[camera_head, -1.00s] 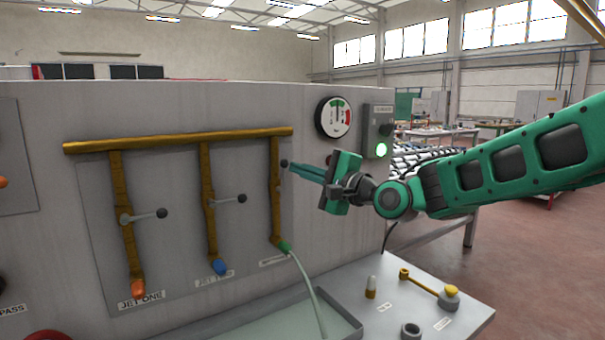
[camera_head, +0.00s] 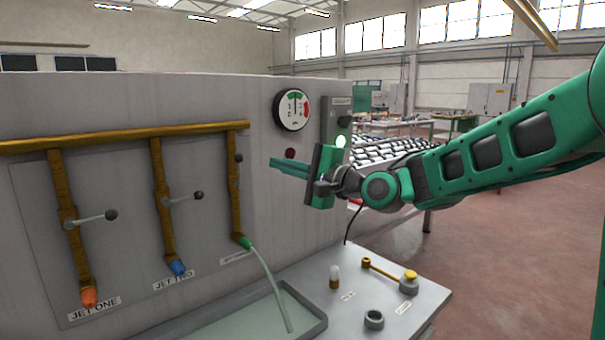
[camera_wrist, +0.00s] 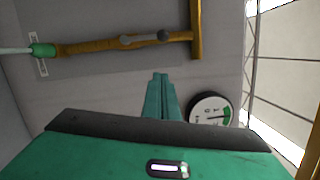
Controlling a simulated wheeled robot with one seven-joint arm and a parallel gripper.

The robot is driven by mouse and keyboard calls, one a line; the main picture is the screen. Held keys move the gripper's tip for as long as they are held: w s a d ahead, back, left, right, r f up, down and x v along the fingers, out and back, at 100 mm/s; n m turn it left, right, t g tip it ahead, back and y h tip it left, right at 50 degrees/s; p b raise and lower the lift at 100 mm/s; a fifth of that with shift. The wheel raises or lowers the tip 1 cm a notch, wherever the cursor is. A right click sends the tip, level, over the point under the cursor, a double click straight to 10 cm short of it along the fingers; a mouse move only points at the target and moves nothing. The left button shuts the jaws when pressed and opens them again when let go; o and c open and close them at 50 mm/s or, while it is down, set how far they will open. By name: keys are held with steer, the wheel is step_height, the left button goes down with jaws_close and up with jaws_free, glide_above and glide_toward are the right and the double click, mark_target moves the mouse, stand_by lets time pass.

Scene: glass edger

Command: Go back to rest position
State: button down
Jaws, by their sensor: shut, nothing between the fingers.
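My gripper (camera_head: 274,166) is shut and empty in front of the grey machine panel, to the right of the third brass pipe (camera_head: 233,190). In the wrist view its fingers (camera_wrist: 160,85) are together and point at bare panel, between that pipe's valve lever (camera_wrist: 163,36) and the round gauge (camera_wrist: 209,109). The third lever's knob (camera_head: 239,158) shows left of the fingertips, apart from them.
Levers at jet one (camera_head: 110,215) and jet two (camera_head: 197,195) stick out rightward. Open floor lies right.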

steer(key=s+d+f+n+g+h, duration=0.2)
steer(key=s+d+f+h, duration=0.25)
steer(key=d+f, duration=0.35)
steer(key=s+d+f+n+g+h, duration=0.1)
steer(key=s+d+f+g+h, duration=0.15)
steer(key=s+d+f, duration=0.55)
steer(key=s+d+f+n+g+h, duration=0.1)
steer(key=s+d+f+n+h, duration=0.2)
steer(key=d, duration=0.8)
steer(key=s+d+f+g+h, duration=0.1)
steer(key=s+d, duration=0.3)
steer(key=s, duration=0.4)
steer(key=s+d+f+g+h, duration=0.1)
steer(key=s+d+f+g, duration=0.3)
steer(key=s, duration=0.4)
steer(key=s+d+f+g+h, duration=0.1)
steer(key=s+d+f+g, duration=0.1)
steer(key=s, duration=0.7)
steer(key=shift+d+f+m, duration=0.4)
steer(key=shift+d+f, duration=0.05)
steer(key=shift+d, duration=0.55)
steer(key=shift+s+g, duration=0.1)
steer(key=shift+g, duration=0.15)
